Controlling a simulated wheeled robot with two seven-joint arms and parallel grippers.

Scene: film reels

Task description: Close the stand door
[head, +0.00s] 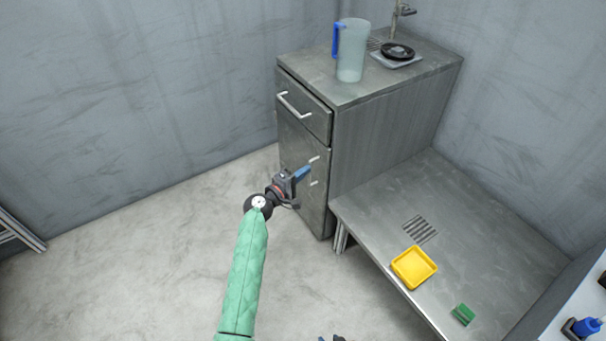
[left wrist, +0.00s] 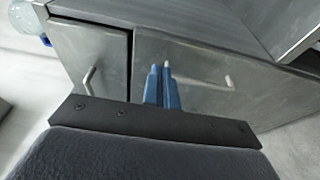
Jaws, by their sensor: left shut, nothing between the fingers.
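The stand (head: 385,130) is a grey metal cabinet with a drawer on top and a door (head: 303,205) below. The door looks flush or nearly flush with the front; a small gap cannot be ruled out. Its pale handle (head: 314,160) is partly hidden by my left gripper (head: 305,173). That gripper is shut and empty, its blue fingers pointing at the door front beside the handle. In the left wrist view the fingers (left wrist: 161,86) lie over the door (left wrist: 195,75), left of its handle (left wrist: 229,81); contact is unclear. Only a sliver of my right gripper (head: 333,338) shows at the bottom edge.
A jug (head: 350,52) and a black reel (head: 397,51) on a scale stand on top of the stand. A low metal table (head: 480,225) at the right holds a yellow tray (head: 414,267) and a green sponge (head: 464,315). The floor left of the stand is clear.

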